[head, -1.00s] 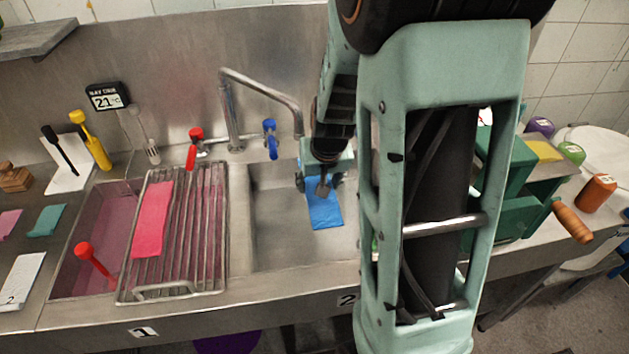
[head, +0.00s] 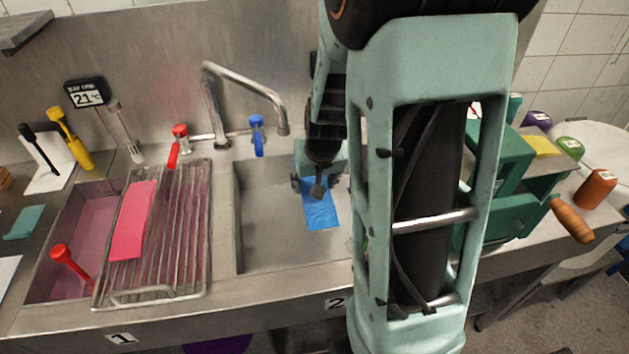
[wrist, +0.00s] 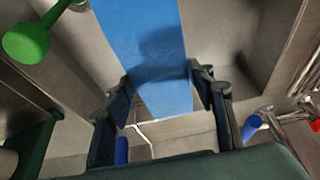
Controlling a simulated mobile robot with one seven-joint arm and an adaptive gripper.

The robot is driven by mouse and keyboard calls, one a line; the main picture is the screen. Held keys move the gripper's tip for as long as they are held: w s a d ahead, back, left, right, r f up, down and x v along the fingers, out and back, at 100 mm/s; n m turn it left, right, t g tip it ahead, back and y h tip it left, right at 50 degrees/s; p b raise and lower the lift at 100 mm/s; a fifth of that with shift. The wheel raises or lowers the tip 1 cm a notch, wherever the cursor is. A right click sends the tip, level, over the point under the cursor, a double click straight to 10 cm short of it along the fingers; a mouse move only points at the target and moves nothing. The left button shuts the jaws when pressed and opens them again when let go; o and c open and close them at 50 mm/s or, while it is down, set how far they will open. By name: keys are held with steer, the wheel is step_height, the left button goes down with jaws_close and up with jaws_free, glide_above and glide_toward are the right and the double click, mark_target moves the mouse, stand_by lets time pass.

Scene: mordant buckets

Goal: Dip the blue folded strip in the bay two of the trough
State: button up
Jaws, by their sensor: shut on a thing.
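The blue folded strip (head: 320,207) is in my gripper (head: 318,184). In the wrist view the strip (wrist: 145,40) runs out from between the two fingers (wrist: 162,90), and my gripper is shut on it. In the head view the strip slants over the grey basin of bay two (head: 275,245), marked 2 on the trough's front edge. I cannot tell whether its lower end touches the bay's bottom or any liquid. My own arm covers the right side of bay two.
Bay one (head: 75,235) at left holds pink liquid and a red-handled tool. A wire rack (head: 190,230) beside it bears a pink strip (head: 133,225). A tap (head: 245,85) with red and blue handles stands behind. Green boxes (head: 495,215) stand at right.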

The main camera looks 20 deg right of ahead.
steer(key=shift+f+b, duration=5.3)
steer(key=shift+f, duration=1.35)
steer(key=shift+w, duration=0.1)
steer(key=shift+w+a, duration=0.2)
steer(key=shift+w, duration=0.1)
steer(key=shift+s+d+b, duration=0.3)
steer(key=shift+s+d, duration=0.15)
steer(key=shift+s, duration=0.25)
steer(key=shift+w+a+p, duration=0.4)
steer(key=shift+w+a, duration=0.05)
steer(key=shift+w, duration=0.25)
steer(key=shift+s+d+b, duration=0.2)
steer(key=shift+s+b, duration=0.1)
steer(key=shift+b, duration=0.05)
steer(key=shift+s+d, duration=0.25)
steer(key=shift+s, duration=0.15)
